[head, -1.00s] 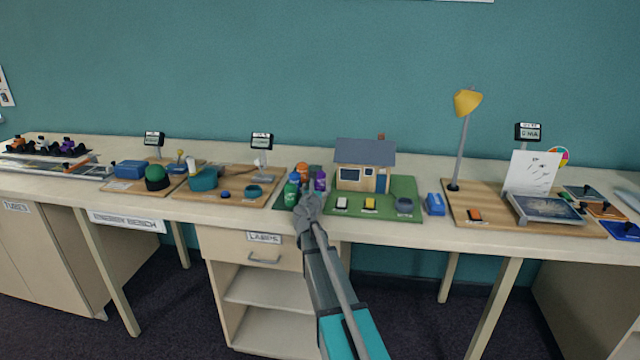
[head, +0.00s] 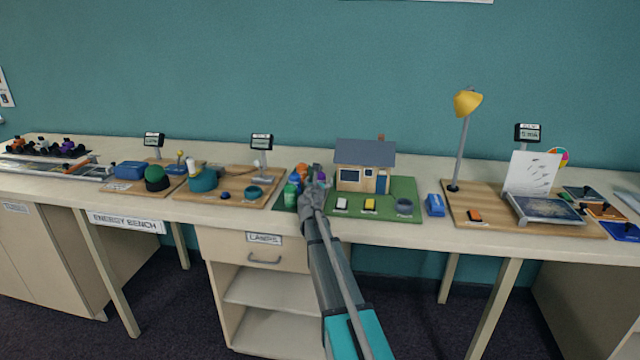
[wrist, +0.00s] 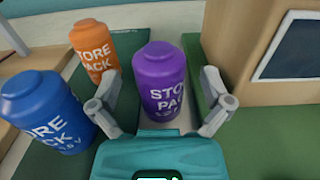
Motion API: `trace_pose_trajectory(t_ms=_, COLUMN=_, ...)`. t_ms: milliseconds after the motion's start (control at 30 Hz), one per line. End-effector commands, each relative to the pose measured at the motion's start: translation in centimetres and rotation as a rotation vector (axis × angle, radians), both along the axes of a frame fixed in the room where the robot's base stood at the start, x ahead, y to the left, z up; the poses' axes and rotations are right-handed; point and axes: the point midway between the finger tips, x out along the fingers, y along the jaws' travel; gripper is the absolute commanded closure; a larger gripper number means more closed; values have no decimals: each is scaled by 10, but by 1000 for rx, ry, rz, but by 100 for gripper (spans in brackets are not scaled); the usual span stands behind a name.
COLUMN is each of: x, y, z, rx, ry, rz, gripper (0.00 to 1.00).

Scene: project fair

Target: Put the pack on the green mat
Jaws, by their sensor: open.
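Several store packs stand upright on a dark green mat (head: 281,201). A purple pack (wrist: 160,84) is between the two open fingers of my gripper (wrist: 163,101) in the wrist view, with a gap on each side. An orange pack (wrist: 95,50) is behind it to the left, and a blue pack (wrist: 46,110) is at the left. A green pack (head: 290,195) shows in the head view, left of my gripper (head: 314,190). My gripper partly hides the group there. A brighter green board (head: 385,211) lies right of the packs, under a model house.
The model house (head: 363,165) stands close on the right of my gripper. Small switches and a grey round part sit before it. A wooden board (head: 265,204) is at the left. A blue box (head: 435,204) and a yellow lamp (head: 467,103) are further right.

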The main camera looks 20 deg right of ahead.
Motion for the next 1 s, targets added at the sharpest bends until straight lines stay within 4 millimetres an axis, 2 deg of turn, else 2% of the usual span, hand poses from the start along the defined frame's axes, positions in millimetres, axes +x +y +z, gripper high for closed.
trace_pose_trajectory(t_ms=467, x=0, y=0, z=0, rx=0, ry=0, rz=0, gripper=1)
trace_pose_trajectory(t_ms=1000, x=-1, y=0, z=0, rx=0, ry=0, rz=0, gripper=100)
